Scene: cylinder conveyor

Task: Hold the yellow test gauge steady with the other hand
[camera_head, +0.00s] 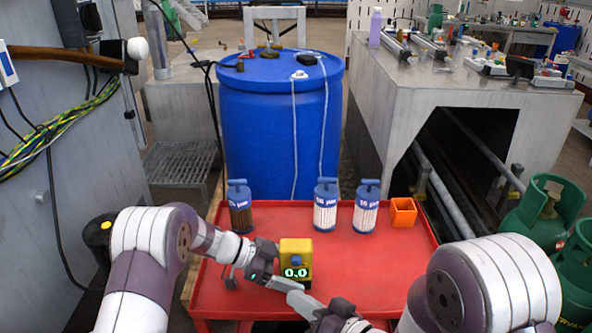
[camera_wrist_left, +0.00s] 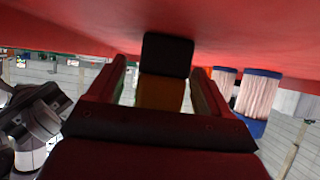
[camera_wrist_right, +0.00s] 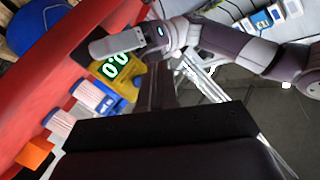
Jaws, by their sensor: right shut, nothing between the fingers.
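The yellow test gauge (camera_head: 296,247), with a green 0.0 display and a blue knob, stands upright on the red tray table (camera_head: 350,285). My left gripper (camera_head: 278,281) is at the gauge. In the left wrist view its two fingers (camera_wrist_left: 162,90) lie on either side of the gauge (camera_wrist_left: 160,95), with a visible gap on the left side, so it looks open around it. My right gripper (camera_head: 304,301) is shut and empty, just in front of the gauge. In the right wrist view the gauge (camera_wrist_right: 126,82) is partly hidden behind a left finger.
A brown-cored filter (camera_head: 240,208) and two white filters (camera_head: 325,206) (camera_head: 366,208), all blue-capped, stand along the back of the table, with an orange open box (camera_head: 403,213) at right. A blue drum (camera_head: 275,130) stands behind. The table's right part is clear.

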